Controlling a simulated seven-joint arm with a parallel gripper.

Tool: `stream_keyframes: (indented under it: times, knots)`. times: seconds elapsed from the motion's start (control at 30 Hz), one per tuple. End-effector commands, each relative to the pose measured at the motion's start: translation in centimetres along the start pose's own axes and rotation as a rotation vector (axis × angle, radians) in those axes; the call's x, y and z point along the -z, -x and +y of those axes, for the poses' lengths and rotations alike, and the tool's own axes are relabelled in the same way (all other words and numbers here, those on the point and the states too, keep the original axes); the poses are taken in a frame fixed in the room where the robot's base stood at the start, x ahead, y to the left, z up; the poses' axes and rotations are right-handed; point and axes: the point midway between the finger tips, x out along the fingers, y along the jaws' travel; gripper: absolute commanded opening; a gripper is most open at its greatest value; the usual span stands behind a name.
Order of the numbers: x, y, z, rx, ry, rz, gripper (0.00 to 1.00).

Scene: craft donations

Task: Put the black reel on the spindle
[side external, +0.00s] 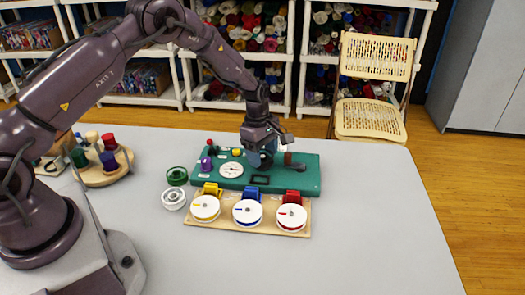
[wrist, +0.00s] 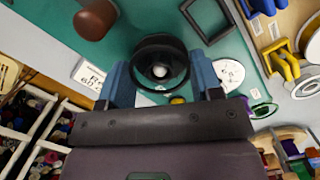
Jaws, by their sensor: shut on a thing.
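My gripper (side external: 258,158) is low over the green board (side external: 306,174) on the table. In the wrist view, its two blue fingers (wrist: 161,80) are shut on the black reel (wrist: 160,43), one on each side. A pale round metal tip, apparently the spindle (wrist: 157,71), shows inside the reel's central hole. I cannot tell whether the reel is around the spindle or just above it. In the side view the gripper mostly hides the reel and the spindle.
The board bears a brown knob (wrist: 97,18), a square black frame (wrist: 207,18), a white dial (side external: 231,170) and a purple knob (side external: 206,164). In front lies a wooden rack (side external: 228,222) with three white reels. Green (side external: 177,176) and clear (side external: 174,199) reels lie left. The right table is clear.

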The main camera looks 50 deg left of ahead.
Motion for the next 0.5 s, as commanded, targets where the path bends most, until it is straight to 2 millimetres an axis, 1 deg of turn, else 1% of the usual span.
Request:
stream_keyframes:
  times: [0.23, 0.27, 0.3, 0.5]
  knots:
    - [0.07, -0.55, 0.00, 0.000, 0.000, 0.000, 0.37]
    - [0.07, -0.57, 0.01, 0.000, 0.000, 0.000, 0.61]
    - [0.07, -0.54, 0.01, 0.000, 0.000, 0.000, 0.70]
    - [0.07, -0.53, 0.00, 0.000, 0.000, 0.000, 0.70]
